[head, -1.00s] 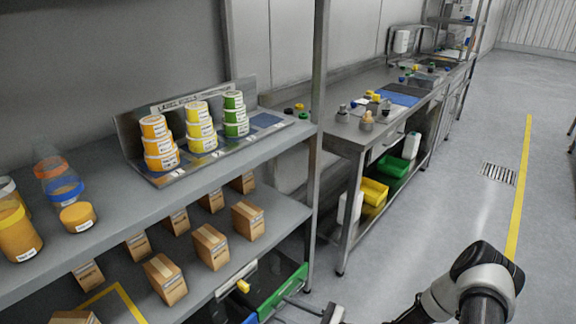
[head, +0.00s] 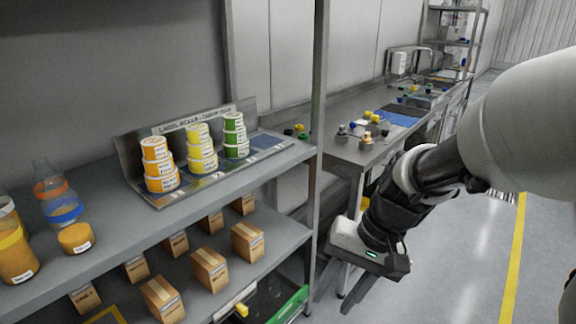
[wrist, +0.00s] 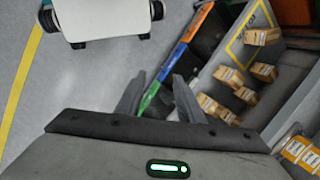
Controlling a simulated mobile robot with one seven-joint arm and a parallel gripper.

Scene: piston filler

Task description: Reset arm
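My gripper (head: 334,284) is in front of the shelf's right post in the head view, low and pointing down. In the wrist view its two fingers (wrist: 158,82) stand apart with nothing held between them. My arm reaches in from the right edge of the head view and covers part of the workbench. The gripper looks clear of the shelf, though the exact gap is hard to judge.
A metal shelf (head: 110,228) at left holds label rolls (head: 201,150), jars (head: 64,212) and several cartons (head: 209,269). A green bin (head: 285,306) sits low beside the gripper. The workbench (head: 350,153) stands behind. Open floor (head: 468,270) lies at right.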

